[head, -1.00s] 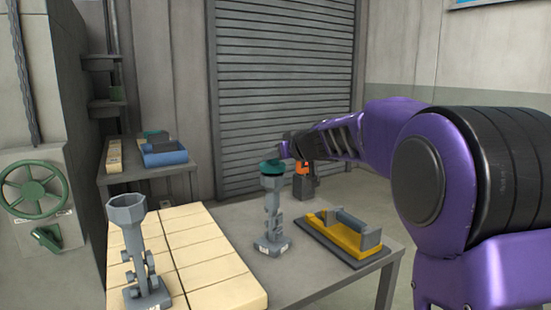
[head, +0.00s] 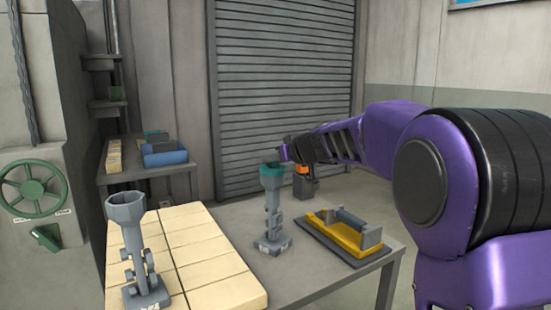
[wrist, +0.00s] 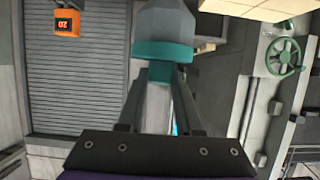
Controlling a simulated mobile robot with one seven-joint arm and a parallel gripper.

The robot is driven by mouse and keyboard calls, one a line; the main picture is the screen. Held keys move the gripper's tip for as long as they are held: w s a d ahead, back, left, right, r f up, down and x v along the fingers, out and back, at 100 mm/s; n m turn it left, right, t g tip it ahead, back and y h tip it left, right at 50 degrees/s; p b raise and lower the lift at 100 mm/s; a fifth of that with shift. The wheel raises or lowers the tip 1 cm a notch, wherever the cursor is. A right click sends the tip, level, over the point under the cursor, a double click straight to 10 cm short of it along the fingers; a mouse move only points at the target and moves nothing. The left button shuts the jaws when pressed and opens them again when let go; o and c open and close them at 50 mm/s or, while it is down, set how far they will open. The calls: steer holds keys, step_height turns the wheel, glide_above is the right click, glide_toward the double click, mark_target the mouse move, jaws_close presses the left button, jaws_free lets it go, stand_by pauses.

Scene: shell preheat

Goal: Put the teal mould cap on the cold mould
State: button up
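The teal mould cap (head: 272,172) is at the top of the grey mould (head: 272,205) standing upright on the grey table. In the wrist view its teal ring (wrist: 163,50) is against the mould's grey head (wrist: 168,20). A small teal block of the cap sits between the fingertips of my gripper (wrist: 160,76), which looks shut on it. Full seating of the rim is not clear. A second grey mould (head: 128,215), with an open flared top, stands upright on the pale tiles. No marking readable here tells which mould is cold.
A grey and yellow fixture (head: 345,238) lies right of the capped mould. The tiled slab (head: 205,250) covers the table's left part. An orange-and-dark object (head: 303,182) is behind the gripper. A blue bin (head: 165,157) stands on the back bench. A green wheel (head: 35,190) is at far left.

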steer(key=shift+o, duration=0.8)
steer(key=v, duration=1.1)
steer(key=shift+b, duration=0.35)
